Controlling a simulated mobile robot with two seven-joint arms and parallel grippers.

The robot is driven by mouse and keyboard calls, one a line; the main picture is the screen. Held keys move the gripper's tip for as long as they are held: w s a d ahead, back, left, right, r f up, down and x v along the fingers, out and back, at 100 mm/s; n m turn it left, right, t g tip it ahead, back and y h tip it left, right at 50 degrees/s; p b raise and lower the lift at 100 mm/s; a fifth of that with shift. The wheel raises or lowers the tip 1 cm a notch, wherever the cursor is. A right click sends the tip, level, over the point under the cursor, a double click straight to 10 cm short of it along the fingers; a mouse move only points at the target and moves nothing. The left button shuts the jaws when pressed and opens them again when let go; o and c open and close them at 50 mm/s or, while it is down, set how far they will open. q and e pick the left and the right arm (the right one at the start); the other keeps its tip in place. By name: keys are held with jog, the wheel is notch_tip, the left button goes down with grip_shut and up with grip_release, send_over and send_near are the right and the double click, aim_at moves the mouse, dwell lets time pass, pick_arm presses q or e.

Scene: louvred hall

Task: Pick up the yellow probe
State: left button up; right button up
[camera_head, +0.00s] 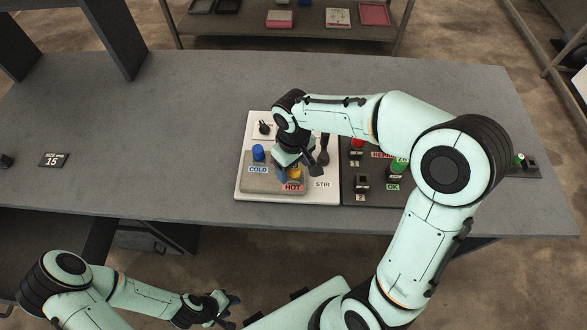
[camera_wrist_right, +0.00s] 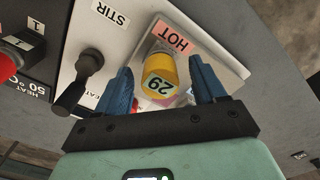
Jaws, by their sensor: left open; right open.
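The yellow probe (camera_wrist_right: 160,84) stands beside the pink HOT label; its top carries the number 29. In the head view the yellow probe (camera_head: 294,172) is partly hidden by my right gripper. My right gripper (camera_head: 289,173) is over it from above. In the right wrist view, the two blue fingers of my right gripper (camera_wrist_right: 160,70) are spread on either side of the probe, with visible gaps. My left gripper (camera_head: 231,310) is open and empty, low in front of the table.
A blue probe (camera_head: 258,152) stands by the COLD label on the same grey block. A black STIR lever (camera_wrist_right: 84,84) is close beside my right gripper. The dark panel (camera_head: 375,199) with red and green buttons adjoins on the right. The table's left half is mostly clear.

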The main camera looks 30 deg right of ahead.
jog(key=shift+c, duration=0.3)
jog(key=c, duration=1.1)
jog(key=shift+r, duration=0.1)
pick_arm(q)
jog(key=w+r+p, duration=0.2)
jog(key=w+r, duration=0.1)
jog(key=shift+w+r+p, duration=0.25)
jog(key=shift+w+p, duration=0.05)
jog(key=shift+w, duration=0.1)
pick_arm(e)
notch_tip(320, 180, up, 20)
